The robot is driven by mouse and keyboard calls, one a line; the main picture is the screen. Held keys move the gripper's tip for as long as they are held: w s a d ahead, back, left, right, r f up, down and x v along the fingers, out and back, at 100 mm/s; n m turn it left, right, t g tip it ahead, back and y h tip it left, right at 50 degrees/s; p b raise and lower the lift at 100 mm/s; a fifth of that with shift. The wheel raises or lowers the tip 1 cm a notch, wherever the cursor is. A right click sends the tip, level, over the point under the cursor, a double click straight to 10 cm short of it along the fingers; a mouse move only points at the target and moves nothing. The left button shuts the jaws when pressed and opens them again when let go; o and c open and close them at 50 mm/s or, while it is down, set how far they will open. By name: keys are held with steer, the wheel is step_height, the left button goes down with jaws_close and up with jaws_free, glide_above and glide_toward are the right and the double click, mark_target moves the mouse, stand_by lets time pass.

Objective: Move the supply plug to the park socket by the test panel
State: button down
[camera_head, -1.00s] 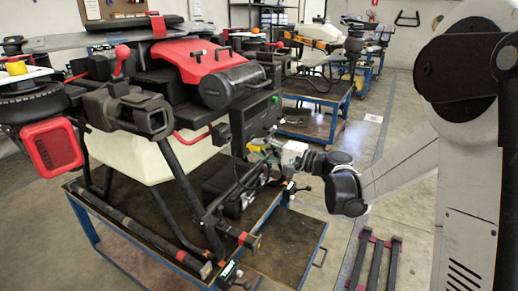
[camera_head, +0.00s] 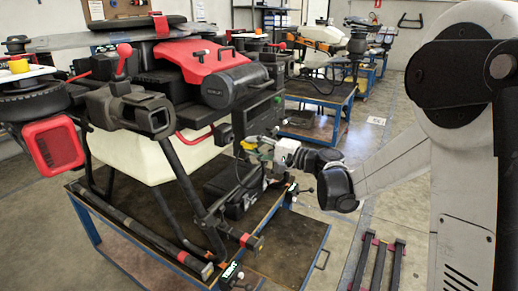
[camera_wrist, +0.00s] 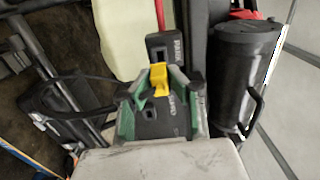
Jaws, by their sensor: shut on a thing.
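My gripper (camera_head: 256,148) is at the right side of the drone (camera_head: 160,90), in front of a black upright panel box (camera_head: 258,120). A dark cable loops from the plug's left side. A small black block with a white label (camera_wrist: 164,46), perhaps the park socket, lies just beyond the plug. Whether the two touch cannot be told.
The drone stands on a blue-framed trolley (camera_head: 90,232); its landing legs slant down near my gripper. A black case (camera_wrist: 62,108) and a black cylinder (camera_wrist: 244,75) flank the fingers in the wrist view.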

steer(key=shift+x, duration=1.35)
steer(key=shift+b+x, duration=0.9)
steer(key=shift+x, duration=0.4)
stand_by(1.7)
steer(key=c, duration=1.6)
jaws_free()
steer(key=shift+c, duration=0.2)
steer(key=shift+o, duration=0.3)
steer(key=shift+d, duration=0.1)
steer(key=v, duration=1.2)
